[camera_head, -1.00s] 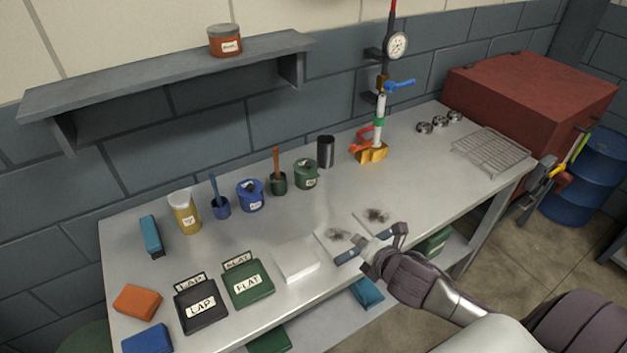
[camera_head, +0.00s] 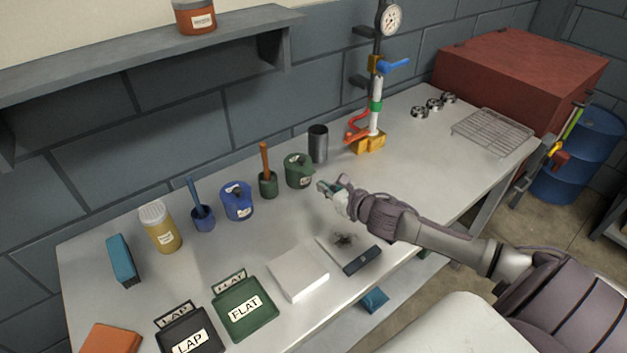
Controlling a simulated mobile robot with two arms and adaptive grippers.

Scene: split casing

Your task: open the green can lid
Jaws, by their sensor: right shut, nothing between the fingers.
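The green can (camera_head: 298,171) stands upright on the workbench, between a small green pot with an orange-brown handled brush and a dark metal cup. A white label shows on its front and its lid appears to be on. My right gripper (camera_head: 325,188) is just to the right and front of the can, its fingers pointing at it. The fingers are shut and empty. I cannot tell whether they touch the can. My left gripper is not in view.
The small green pot (camera_head: 268,185), blue can (camera_head: 237,201) and dark cup (camera_head: 318,144) stand near the green can. A white block (camera_head: 298,272) and green FLAT box (camera_head: 244,308) lie in front.

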